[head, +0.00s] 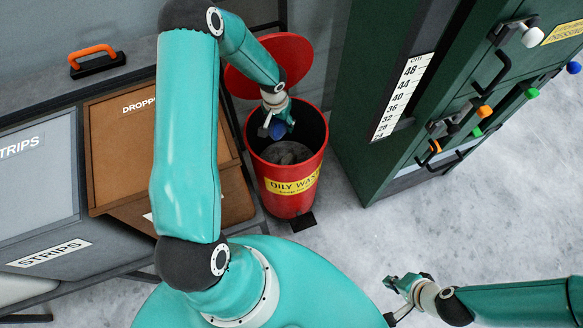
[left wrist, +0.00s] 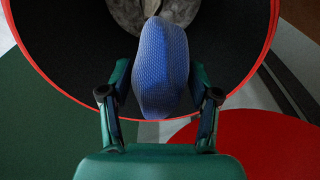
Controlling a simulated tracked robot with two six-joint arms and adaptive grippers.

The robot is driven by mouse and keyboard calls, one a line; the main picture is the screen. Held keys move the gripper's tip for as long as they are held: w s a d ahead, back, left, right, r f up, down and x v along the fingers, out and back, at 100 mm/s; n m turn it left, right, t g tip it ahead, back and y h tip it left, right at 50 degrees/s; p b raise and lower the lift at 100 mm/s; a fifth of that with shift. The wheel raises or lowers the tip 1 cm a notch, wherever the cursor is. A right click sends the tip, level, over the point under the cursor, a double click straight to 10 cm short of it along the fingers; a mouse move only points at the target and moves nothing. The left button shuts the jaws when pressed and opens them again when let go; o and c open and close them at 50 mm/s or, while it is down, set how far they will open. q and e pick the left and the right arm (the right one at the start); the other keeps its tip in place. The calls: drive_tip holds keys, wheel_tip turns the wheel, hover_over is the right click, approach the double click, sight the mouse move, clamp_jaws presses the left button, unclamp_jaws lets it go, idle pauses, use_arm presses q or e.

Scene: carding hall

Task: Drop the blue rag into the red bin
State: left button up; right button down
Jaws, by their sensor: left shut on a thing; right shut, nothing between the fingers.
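The red bin (head: 290,188) stands on the floor with its round red lid (head: 297,58) raised behind it and a yellow "OILY WASTE" label on its front. My left gripper (head: 277,131) is over the bin's open mouth, shut on the blue rag (head: 278,131). In the left wrist view the blue rag (left wrist: 162,70) hangs between the two fingers, over the bin's dark inside, with the red rim (left wrist: 262,60) around it. Grey cloth-like stuff (head: 286,152) lies inside the bin. My right gripper (head: 393,300) is shut and empty at the lower right, above the floor.
A brown box (head: 110,150) marked "DROPP..." and a grey box (head: 40,170) marked "STRIPS" stand left of the bin. A brush with an orange handle (head: 92,52) lies behind them. A green cabinet (head: 360,150) with handles and coloured knobs stands at the right. The floor between is clear.

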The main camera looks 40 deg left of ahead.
use_arm(q)
drive_tip(key=shift+f, duration=0.7)
drive_tip(key=o, duration=1.2)
drive_tip(key=shift+r, duration=0.15)
drive_tip(key=r, duration=0.4)
drive_tip(key=s+r, duration=0.1)
drive_tip(key=r, duration=0.6)
drive_tip(key=shift+s+d+r, duration=0.15)
drive_tip(key=shift+d+r, duration=0.1)
drive_tip(key=shift+r, duration=0.05)
